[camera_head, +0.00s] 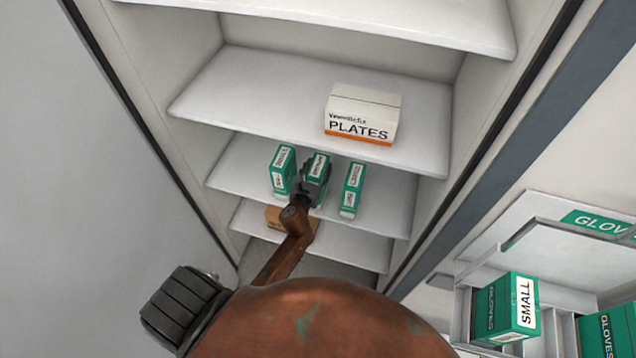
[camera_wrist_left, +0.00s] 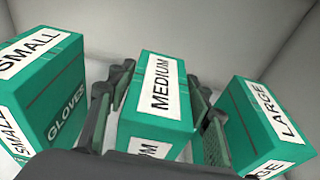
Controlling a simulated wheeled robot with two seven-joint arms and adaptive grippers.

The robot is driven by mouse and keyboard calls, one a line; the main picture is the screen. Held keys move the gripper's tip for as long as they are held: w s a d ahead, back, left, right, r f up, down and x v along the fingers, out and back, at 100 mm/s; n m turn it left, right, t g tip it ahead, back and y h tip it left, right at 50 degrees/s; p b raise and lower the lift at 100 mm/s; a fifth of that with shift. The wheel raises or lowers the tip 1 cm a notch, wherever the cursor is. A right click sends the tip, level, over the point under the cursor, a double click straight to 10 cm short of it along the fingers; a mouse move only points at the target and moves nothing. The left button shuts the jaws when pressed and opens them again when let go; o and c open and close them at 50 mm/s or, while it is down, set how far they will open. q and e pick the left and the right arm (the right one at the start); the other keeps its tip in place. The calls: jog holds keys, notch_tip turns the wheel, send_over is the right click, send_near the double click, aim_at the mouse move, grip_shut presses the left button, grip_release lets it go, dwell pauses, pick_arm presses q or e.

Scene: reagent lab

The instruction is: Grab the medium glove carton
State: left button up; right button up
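The medium glove carton (camera_head: 319,166) is green with a white label and stands on a cabinet shelf between two similar cartons. It shows in the left wrist view, where the label reads MEDIUM (camera_wrist_left: 158,88). My left gripper (camera_head: 312,186) reaches in over the carton and partly hides it in the head view. In the left wrist view its fingers (camera_wrist_left: 158,112) are open, one on each side of the carton, with narrow gaps beside it. My right gripper is not in view.
The small carton (camera_wrist_left: 42,88) stands to the left and the large carton (camera_wrist_left: 268,125) to the right, close to the fingers. A PLATES box (camera_head: 362,112) sits on the shelf above. A brown box (camera_head: 276,217) is below. A glove rack (camera_head: 548,240) stands at right.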

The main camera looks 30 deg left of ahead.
pick_arm(q)
grip_shut()
dwell(0.3)
jog(key=shift+r, duration=0.2)
